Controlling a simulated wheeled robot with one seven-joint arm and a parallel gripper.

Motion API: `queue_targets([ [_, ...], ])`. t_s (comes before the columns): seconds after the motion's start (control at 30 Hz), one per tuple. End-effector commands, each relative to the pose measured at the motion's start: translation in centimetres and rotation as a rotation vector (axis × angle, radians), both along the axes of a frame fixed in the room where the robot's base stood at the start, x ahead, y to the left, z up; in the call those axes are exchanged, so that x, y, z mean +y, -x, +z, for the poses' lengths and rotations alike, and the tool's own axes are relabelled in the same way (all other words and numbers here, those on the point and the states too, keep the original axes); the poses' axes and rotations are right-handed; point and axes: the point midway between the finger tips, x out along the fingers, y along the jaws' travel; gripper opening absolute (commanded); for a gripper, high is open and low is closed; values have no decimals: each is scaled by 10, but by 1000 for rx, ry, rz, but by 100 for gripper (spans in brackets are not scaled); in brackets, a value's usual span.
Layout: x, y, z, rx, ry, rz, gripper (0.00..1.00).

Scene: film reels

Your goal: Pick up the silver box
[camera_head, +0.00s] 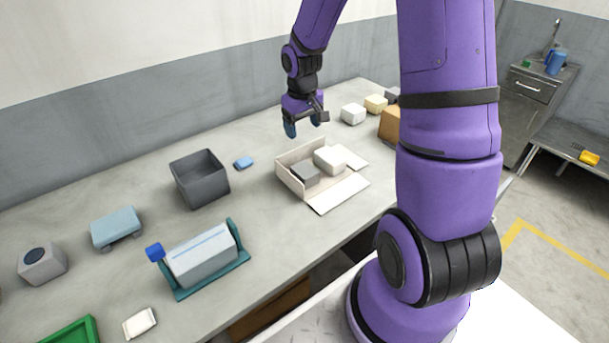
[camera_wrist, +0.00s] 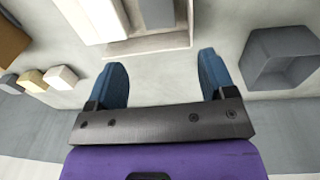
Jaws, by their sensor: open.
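A grey, silvery box (camera_head: 305,174) lies in the left part of an open cream carton (camera_head: 292,182), beside a white block (camera_head: 330,160). It is the likeliest silver box, though a grey box with a dark round top (camera_head: 42,263) also stands at far left. In the wrist view the grey box (camera_wrist: 156,12) is cut by the top edge, in the carton (camera_wrist: 150,45). My gripper (camera_head: 304,126) is open and empty, above the table and behind the carton in the head view. In the wrist view my gripper (camera_wrist: 161,62) has its fingers wide apart, with bare table between them.
A dark grey open bin (camera_head: 200,180) stands left of the carton, with a small blue block (camera_head: 243,162) between. Pale blocks (camera_head: 353,114) and a brown box (camera_head: 389,125) are at right. A teal-framed roller (camera_head: 203,255) stands in front. Bare table lies around the carton.

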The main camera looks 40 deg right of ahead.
Motion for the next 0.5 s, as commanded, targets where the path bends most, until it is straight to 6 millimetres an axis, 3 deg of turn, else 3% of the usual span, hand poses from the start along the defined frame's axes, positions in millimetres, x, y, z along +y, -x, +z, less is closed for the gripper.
queue_targets([
  [0.03,-5,-3,-18,17,-13,-1,77],
  [0.2,-14,-11,-55,41,-42,1,77],
  [0.5,-17,-13,-89,53,-57,2,77],
])
